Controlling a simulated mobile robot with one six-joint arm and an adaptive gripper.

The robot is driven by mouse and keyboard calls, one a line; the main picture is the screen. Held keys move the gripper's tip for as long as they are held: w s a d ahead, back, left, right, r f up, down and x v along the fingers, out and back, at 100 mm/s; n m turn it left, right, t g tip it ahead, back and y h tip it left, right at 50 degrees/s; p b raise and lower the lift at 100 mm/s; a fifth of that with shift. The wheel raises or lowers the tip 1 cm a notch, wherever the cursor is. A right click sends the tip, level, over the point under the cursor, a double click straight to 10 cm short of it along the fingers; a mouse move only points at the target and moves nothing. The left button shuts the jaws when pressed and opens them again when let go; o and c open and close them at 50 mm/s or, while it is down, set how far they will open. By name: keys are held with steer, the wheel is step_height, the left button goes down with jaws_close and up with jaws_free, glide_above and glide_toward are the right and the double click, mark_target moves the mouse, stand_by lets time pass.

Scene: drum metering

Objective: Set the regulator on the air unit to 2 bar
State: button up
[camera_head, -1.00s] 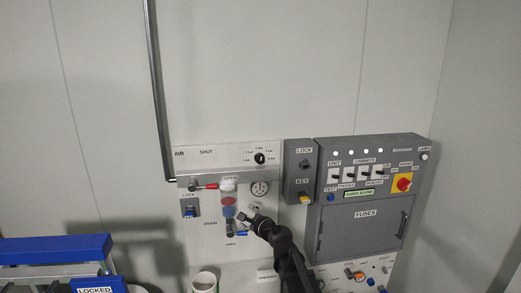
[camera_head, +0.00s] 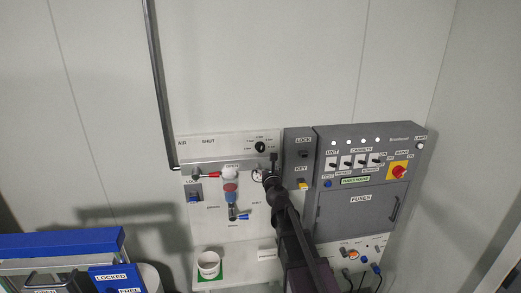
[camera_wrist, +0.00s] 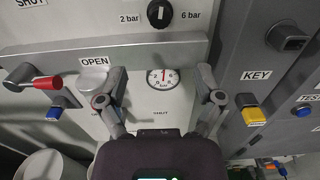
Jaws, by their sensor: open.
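The regulator knob (camera_head: 260,147) is a small black dial at the upper right of the pale air unit panel (camera_head: 210,150). In the wrist view the knob (camera_wrist: 160,13) is at the top edge, between the labels 2 bar and 6 bar. Its white mark stands roughly upright; its exact setting is hard to read. The round white gauge (camera_wrist: 163,78) is below it, with a red needle pointing about upward. My gripper (camera_wrist: 161,85) is open and empty, its fingers either side of the gauge in the picture and below the knob. In the head view my gripper (camera_head: 271,166) partly hides the gauge.
A red-handled lever (camera_head: 207,174) and a blue-handled drain valve (camera_head: 242,216) are left of my arm. The grey fuse box (camera_head: 355,210) and the key box (camera_head: 299,160) stand close on the right. A white cup (camera_head: 208,262) is below.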

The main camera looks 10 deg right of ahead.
mark_target(261, 150)
steer(key=shift+w, duration=0.15)
steer(key=w, duration=1.3)
steer(key=shift+w, duration=0.25)
steer(key=c, duration=1.2)
